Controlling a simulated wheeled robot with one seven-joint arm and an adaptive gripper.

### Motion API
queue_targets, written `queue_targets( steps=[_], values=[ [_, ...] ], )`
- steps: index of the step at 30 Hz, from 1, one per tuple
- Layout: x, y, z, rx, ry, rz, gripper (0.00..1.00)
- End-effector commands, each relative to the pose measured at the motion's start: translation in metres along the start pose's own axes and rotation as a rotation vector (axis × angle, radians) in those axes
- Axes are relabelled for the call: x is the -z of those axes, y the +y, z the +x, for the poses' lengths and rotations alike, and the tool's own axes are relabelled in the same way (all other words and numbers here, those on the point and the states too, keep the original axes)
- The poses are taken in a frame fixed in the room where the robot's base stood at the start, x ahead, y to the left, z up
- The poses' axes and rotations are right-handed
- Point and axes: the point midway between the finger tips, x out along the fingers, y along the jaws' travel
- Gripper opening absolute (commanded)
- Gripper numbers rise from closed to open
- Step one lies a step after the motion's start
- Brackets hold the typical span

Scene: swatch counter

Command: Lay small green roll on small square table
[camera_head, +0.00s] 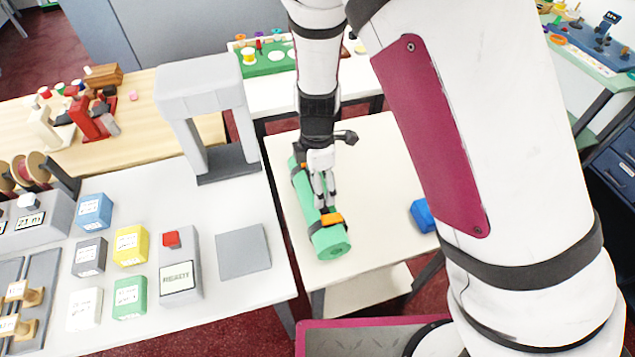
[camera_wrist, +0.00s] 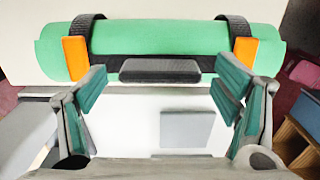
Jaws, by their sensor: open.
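The small green roll (camera_head: 329,239) lies along the left part of the small square table (camera_head: 375,165), with one end toward the table's front edge. It has dark straps with orange buckles. In the wrist view the roll (camera_wrist: 160,38) spans the top of the picture, and a dark handle (camera_wrist: 160,70) shows on its near side. My gripper (camera_head: 326,205) is over the middle of the roll, close to it. In the wrist view its fingers (camera_wrist: 160,92) are spread apart beside the handle, with nothing held between them. Contact between fingers and roll cannot be told.
A blue object (camera_head: 422,215) sits at the table's right side. The left counter (camera_head: 225,310) carries several coloured blocks, a grey pad (camera_head: 243,251) and a grey arch (camera_head: 203,95). Bare tabletop lies right of the roll. Another white table (camera_head: 270,95) stands behind.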

Motion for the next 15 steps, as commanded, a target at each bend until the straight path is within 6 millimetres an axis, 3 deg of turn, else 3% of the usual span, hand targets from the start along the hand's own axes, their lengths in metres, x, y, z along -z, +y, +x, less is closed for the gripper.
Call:
queue_targets(
  steps=[9, 15],
  values=[
    [-0.001, 0.002, -0.065, -0.006, 0.001, 0.0, 0.83],
    [-0.001, 0.001, -0.096, -0.001, 0.0, 0.001, 0.83]
  ],
)
